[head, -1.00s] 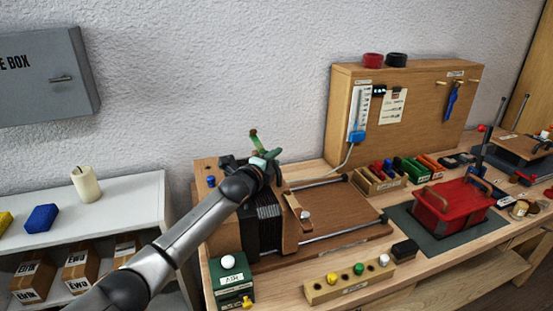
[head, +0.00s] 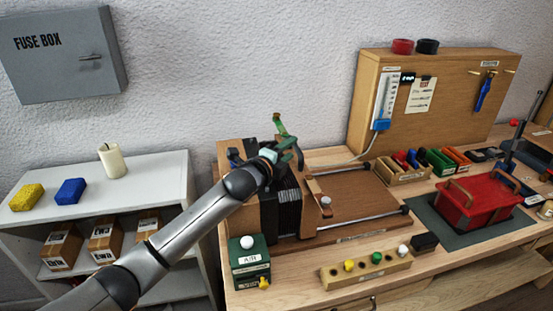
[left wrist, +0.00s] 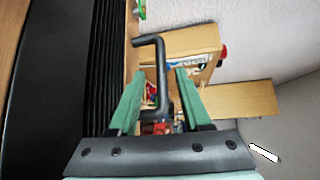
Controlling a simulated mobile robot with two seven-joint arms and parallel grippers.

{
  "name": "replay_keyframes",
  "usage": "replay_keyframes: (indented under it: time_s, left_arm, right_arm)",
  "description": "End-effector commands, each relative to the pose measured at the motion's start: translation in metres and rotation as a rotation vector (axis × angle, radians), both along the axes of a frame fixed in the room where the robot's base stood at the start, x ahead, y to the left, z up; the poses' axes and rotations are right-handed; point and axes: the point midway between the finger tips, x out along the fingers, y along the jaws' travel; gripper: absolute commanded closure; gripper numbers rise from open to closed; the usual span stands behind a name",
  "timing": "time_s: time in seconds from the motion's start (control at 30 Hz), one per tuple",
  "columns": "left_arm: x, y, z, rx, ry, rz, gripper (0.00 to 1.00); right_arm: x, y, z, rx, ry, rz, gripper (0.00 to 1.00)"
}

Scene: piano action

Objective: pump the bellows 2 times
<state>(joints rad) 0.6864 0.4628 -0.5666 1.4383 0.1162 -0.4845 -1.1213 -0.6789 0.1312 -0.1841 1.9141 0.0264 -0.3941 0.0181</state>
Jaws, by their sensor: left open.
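The bellows (head: 288,208) has black pleats and stands between wooden boards at the left end of the workbench; its pleats also show in the left wrist view (left wrist: 107,70). My left gripper (head: 290,138) is above and behind the bellows, with its green fingers apart. In the left wrist view, a black cranked bar (left wrist: 160,75) stands between the open fingers (left wrist: 158,98). I cannot tell whether either finger touches it. My arm hides part of the bellows' left board. My right gripper is not in view.
A green box marked AIR (head: 249,265) stands in front of the bellows. Right of it is a wooden peg strip (head: 368,270). A flat wooden board with rails (head: 360,200) lies right of the bellows. A tool panel (head: 440,100) stands behind. A white shelf (head: 165,185) is at left.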

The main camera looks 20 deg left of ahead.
Motion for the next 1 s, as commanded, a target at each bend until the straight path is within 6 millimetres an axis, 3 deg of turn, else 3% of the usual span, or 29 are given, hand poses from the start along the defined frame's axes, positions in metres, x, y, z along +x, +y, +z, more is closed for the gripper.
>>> replay_keyframes:
  time_s: [0.4, 1.0]
  left_arm:
    - [-0.052, 0.010, 0.006, 0.002, 0.001, 0.001, 0.52]
    - [-0.061, 0.011, 0.009, 0.001, 0.001, 0.001, 0.52]
  right_arm:
    - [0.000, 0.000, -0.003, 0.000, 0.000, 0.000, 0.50]
    - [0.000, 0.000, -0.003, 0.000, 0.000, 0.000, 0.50]
